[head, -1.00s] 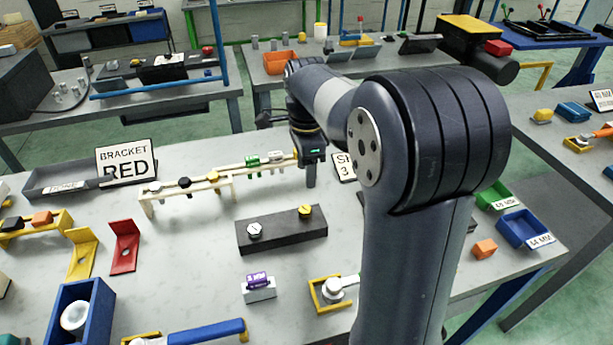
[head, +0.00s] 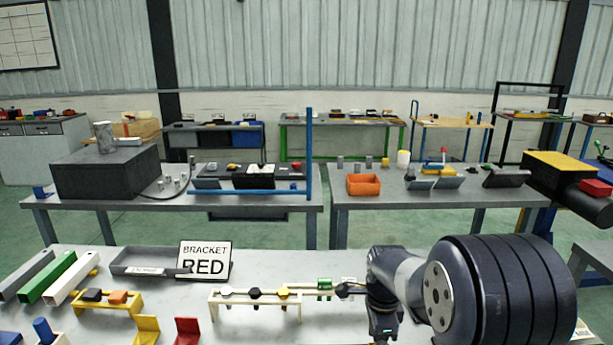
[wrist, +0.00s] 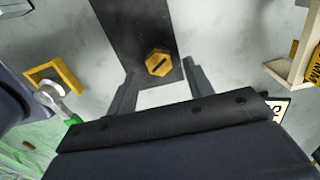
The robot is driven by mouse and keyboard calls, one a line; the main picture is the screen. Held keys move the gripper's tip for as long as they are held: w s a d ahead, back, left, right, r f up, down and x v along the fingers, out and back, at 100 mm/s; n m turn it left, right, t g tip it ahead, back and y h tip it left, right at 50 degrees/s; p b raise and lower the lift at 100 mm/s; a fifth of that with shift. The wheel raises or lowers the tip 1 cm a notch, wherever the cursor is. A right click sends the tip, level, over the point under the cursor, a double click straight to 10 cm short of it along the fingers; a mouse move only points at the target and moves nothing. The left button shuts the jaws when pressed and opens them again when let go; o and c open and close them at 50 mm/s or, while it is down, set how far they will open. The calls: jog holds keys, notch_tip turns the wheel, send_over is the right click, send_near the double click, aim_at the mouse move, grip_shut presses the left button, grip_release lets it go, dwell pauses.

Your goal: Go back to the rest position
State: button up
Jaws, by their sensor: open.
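My gripper (wrist: 160,80) is open in the wrist view, with its two dark fingers apart and nothing held between them. A yellow hexagonal knob (wrist: 158,62) sits on a dark block (wrist: 125,20) just beyond the fingertips; I cannot tell the exact gap. In the head view my gripper (head: 384,332) hangs down at the bottom edge, right of the cream rack (head: 257,296), and its fingertips are cut off. The dark block is out of the head view.
A "BRACKET RED" sign (head: 204,260) stands by a grey tray (head: 150,262) on the near bench. A red bracket (head: 187,331) and a yellow bracket (head: 147,329) lie in front. In the wrist view a yellow frame (wrist: 55,75) is at left. Other benches stand behind, across open floor.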

jog(key=shift+f, duration=0.5)
jog(key=shift+r, duration=0.1)
